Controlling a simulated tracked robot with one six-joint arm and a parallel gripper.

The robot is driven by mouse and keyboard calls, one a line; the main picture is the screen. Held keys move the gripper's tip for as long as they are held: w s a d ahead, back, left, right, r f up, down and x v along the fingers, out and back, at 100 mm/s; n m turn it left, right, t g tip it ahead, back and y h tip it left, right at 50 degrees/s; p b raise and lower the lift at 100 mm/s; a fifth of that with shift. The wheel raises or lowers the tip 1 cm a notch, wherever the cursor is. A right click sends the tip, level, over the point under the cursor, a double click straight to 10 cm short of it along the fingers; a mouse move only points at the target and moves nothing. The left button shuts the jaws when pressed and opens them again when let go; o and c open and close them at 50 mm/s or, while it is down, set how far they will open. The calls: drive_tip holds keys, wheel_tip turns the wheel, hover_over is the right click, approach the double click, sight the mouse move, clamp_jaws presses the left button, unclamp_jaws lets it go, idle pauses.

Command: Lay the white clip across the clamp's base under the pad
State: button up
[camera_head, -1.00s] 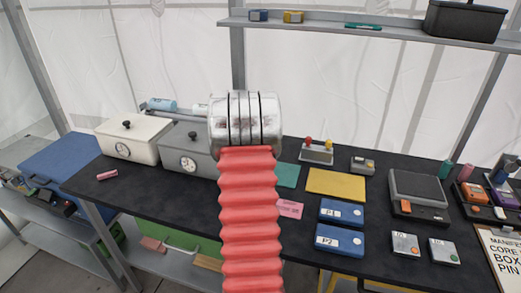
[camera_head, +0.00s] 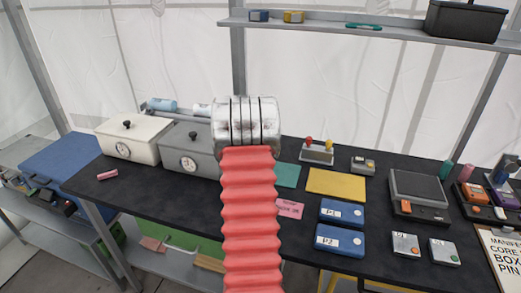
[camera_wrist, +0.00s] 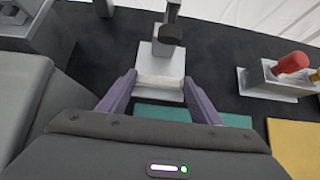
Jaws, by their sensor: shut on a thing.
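In the wrist view my gripper (camera_wrist: 160,80) has its two purple fingers closed on the ends of the white clip (camera_wrist: 160,83), a short pale bar held crosswise. The clamp (camera_wrist: 170,12) stands just beyond, with its dark round pad (camera_wrist: 172,34) above its light grey base (camera_wrist: 152,57). The clip appears over the near part of the base, on the near side of the pad. I cannot tell whether it touches the base. In the head view my arm hides the gripper, clip and clamp.
A teal mat (camera_wrist: 180,113) lies under my gripper, with a yellow mat (camera_wrist: 296,140) to its right. A grey box (camera_head: 189,148) stands close on the left. A stand with red and yellow knobs (camera_wrist: 275,82) is to the right. Dark tabletop between is clear.

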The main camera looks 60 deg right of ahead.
drive_tip(key=o, duration=1.1)
drive_tip(key=shift+a+r, duration=0.35)
drive_tip(key=shift+r, duration=0.1)
drive_tip(key=v, duration=1.1)
drive_tip(key=shift+f+m, duration=0.1)
drive_tip(key=shift+m, duration=0.2)
